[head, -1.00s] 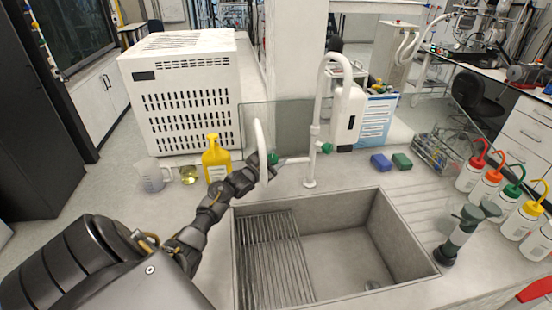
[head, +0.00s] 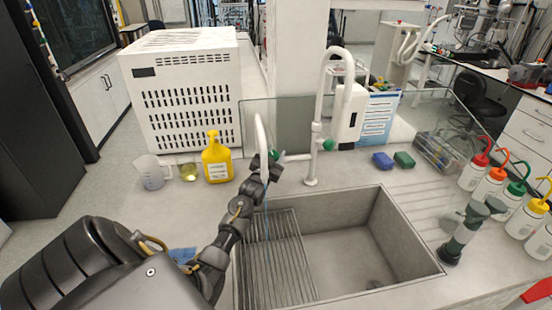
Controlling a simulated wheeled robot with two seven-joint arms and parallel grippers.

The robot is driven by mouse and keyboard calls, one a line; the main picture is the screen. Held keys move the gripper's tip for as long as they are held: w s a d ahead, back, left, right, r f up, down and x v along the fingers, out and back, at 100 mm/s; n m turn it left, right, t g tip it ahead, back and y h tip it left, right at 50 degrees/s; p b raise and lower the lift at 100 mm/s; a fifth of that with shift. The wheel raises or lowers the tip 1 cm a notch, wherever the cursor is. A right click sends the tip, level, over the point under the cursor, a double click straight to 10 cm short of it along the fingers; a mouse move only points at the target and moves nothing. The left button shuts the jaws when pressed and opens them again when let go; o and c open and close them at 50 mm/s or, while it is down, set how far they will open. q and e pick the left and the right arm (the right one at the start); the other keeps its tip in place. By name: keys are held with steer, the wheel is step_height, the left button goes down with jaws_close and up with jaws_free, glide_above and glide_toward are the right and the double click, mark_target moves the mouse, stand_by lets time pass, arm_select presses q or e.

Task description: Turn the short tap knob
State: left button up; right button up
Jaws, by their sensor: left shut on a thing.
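The short tap (head: 261,135) is a white curved spout at the back left edge of the sink. Its green knob (head: 274,155) shows just above my left gripper (head: 270,168), partly hidden by it. The gripper is shut on the knob. A thin bluish vertical line, which looks like water, shows below the short tap beside my wrist. The tall white tap (head: 326,95) with its own green knob (head: 328,144) stands to the right, apart from the gripper. My right gripper is not in view.
The sink (head: 345,250) has a ribbed rack on its left. A yellow bottle (head: 216,160), a yellowish beaker (head: 189,172) and a clear jug (head: 152,174) stand left of the gripper. Blue and green blocks lie right of the tall tap. Several wash bottles line the right side.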

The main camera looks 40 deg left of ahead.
arm_select(q)
steer(key=n+g+y+b, duration=0.1)
steer(key=n+y, duration=0.1)
steer(key=n+g+y+b, duration=0.1)
steer(key=n+y, duration=0.2)
steer(key=shift+a+f+b, duration=0.15)
steer(key=shift+f+b, duration=0.05)
steer(key=shift+b, duration=0.1)
steer(key=shift+s+a+r+n+g+y+b, duration=0.15)
steer(key=shift+n+g+y+b, duration=0.55)
steer(key=shift+n+y, duration=0.35)
steer(key=shift+s+a+r+n+g+y+b, duration=0.1)
steer(key=shift+n+g+y+b, duration=0.45)
steer(key=shift+n+g+y, duration=0.5)
steer(key=shift+n, duration=0.3)
steer(key=o, duration=0.7)
